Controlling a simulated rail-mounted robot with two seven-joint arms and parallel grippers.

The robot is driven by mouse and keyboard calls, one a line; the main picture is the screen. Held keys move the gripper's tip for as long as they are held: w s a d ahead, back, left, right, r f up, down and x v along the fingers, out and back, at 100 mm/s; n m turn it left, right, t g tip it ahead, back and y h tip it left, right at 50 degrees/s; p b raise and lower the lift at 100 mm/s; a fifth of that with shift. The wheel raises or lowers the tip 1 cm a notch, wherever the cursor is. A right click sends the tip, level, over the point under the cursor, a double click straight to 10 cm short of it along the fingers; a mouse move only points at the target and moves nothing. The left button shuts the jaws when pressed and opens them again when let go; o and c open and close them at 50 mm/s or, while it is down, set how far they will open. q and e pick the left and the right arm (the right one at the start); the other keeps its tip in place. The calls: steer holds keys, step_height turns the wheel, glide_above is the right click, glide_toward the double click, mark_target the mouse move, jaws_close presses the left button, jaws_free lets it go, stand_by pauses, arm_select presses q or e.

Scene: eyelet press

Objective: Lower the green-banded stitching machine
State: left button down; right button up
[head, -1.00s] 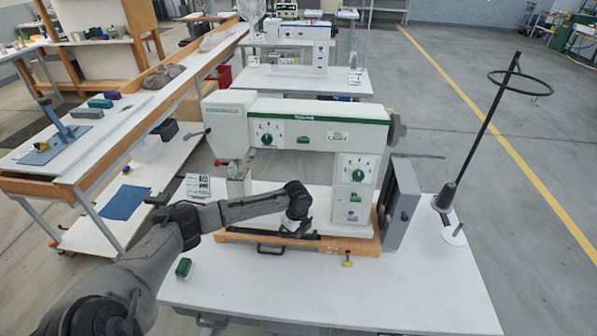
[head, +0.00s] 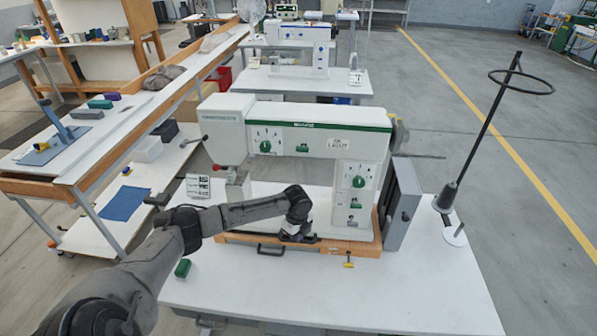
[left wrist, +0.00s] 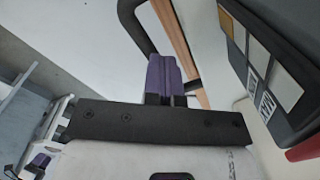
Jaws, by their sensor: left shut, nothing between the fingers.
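The green-banded stitching machine (head: 310,118), white with green dials, stands over an orange wooden base (head: 345,246) on the nearest white table. Its head leans slightly toward me; how far it is from seated is hard to tell. My left gripper (head: 298,238) is low against the machine's front, by the front edge of the base. In the left wrist view its purple fingers (left wrist: 163,75) are shut and empty, close to a black bar (left wrist: 139,25). My arm partly hides the machine's lower front. My right gripper is not in view.
A grey panel (head: 402,207) stands at the machine's right. A black thread stand (head: 474,145) rises at the table's right. A green block (head: 183,268) lies at the front left. The table's front right is clear. Another machine (head: 300,35) stands behind.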

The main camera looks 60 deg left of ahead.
arm_select(q)
steer(key=shift+f+b, duration=0.3)
steer(key=shift+f, duration=0.65)
steer(key=shift+r, duration=0.1)
steer(key=shift+d+r+p, duration=0.1)
steer(key=shift+r+p, duration=0.65)
steer(key=shift+p, duration=0.1)
step_height(320, 180, up, 5)
steer(key=p, duration=0.4)
steer(key=shift+f+p, duration=0.2)
steer(key=shift+p, duration=0.1)
steer(key=shift+r, duration=0.55)
steer(key=w+d+r, duration=0.3)
steer(key=d+r, duration=0.6)
steer(key=d, duration=0.2)
steer(key=shift+w+r, duration=0.3)
steer(key=shift+r, duration=0.1)
